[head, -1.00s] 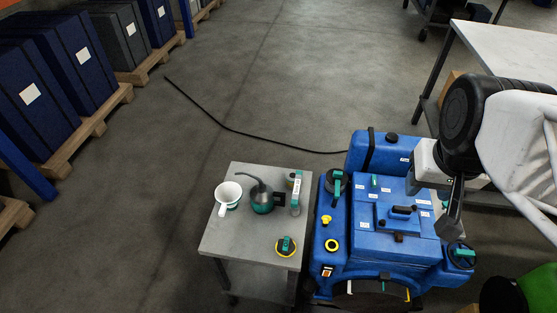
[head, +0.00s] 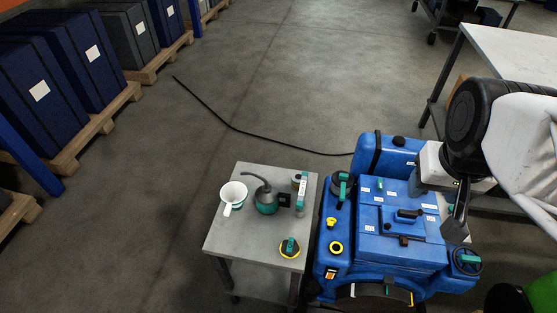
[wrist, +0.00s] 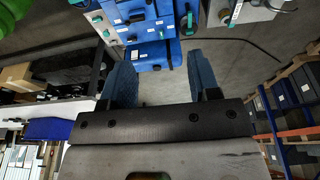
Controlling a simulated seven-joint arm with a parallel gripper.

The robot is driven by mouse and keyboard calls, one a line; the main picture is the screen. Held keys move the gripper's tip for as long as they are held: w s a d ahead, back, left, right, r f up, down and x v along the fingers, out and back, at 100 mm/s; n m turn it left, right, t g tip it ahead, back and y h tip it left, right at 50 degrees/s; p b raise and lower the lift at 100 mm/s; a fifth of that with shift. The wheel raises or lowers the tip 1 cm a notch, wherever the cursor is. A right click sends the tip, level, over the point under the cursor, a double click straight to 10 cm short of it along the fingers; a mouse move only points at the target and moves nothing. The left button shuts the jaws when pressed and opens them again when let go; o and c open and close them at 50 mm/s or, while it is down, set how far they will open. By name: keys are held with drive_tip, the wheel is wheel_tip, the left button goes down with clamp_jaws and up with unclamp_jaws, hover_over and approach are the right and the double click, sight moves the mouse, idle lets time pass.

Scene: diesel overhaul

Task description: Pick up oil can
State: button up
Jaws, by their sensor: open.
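The oil can (head: 266,201) has a dark grey body, a teal base and a long bent spout pointing left. It stands upright on a small grey table (head: 232,236) in the head view. My gripper (head: 456,232) is well to the right of the can, over the right side of a blue machine. In the wrist view my gripper (wrist: 160,62) has its two blue fingers apart with nothing between them. The grey table's edge shows at the top right of the wrist view; I cannot make out the can there for certain.
A white mug (head: 232,193) stands left of the can, and a small device (head: 301,188) is close on its right. A yellow-and-teal round part (head: 289,248) lies in front. The blue machine (head: 400,240) stands right beside the table. Floor left of the table is clear.

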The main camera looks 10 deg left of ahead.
drive_tip(key=w+a+f+n, duration=0.4)
drive_tip(key=w+a, duration=0.1)
drive_tip(key=w, duration=0.3)
drive_tip(key=n+g, duration=0.3)
drive_tip(key=n, duration=1.1)
hover_over(283, 194)
drive_tip(key=f, duration=2.7)
drive_tip(key=shift+d, duration=0.3)
drive_tip(key=shift+a+f, duration=0.3)
drive_tip(key=shift+f, duration=0.1)
drive_tip(key=shift+f, duration=1.25)
drive_tip(key=shift+f, duration=0.15)
